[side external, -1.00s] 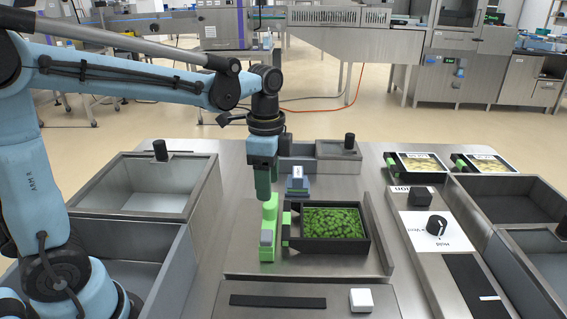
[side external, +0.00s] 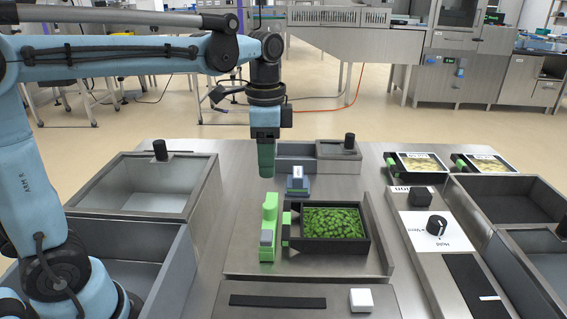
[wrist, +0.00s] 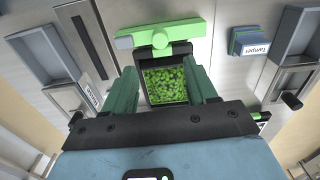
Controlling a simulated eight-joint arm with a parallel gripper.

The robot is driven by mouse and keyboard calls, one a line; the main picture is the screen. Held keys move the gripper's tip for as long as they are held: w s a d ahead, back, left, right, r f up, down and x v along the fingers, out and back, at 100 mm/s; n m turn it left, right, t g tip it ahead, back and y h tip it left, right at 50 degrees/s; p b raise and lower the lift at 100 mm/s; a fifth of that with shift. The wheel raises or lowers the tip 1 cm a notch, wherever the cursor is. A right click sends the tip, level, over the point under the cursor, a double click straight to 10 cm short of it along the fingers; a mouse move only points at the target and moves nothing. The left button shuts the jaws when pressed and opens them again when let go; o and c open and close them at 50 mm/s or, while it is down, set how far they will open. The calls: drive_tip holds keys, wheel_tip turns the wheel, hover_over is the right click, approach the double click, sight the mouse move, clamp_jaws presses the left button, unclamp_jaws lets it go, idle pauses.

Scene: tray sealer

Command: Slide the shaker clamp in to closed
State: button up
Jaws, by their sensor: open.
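The shaker clamp appears as a green bar (side external: 270,212) with a grey end block, lying along the left side of a black tray (side external: 367,222) filled with green leaves. In the wrist view the green bar (wrist: 188,31) crosses the top of the picture, close beside the tray (wrist: 146,97). I cannot tell whether bar and tray touch. My gripper (side external: 266,174) points down, raised above the far end of the clamp and apart from it. In the wrist view its two green fingers (wrist: 163,78) are spread with nothing held between them.
A small blue block (side external: 298,190) with a label stands behind the tray. A control panel with a black knob (side external: 437,225) is to the right. Steel bins (side external: 140,190) stand at the left. A white block (side external: 361,300) is in front. The air around my gripper is clear.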

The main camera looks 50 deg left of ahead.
sight(269, 205)
drive_tip(key=shift+n, duration=0.7)
wheel_tip(269, 205, down, 12)
drive_tip(key=shift+r, duration=0.2)
clamp_jaws()
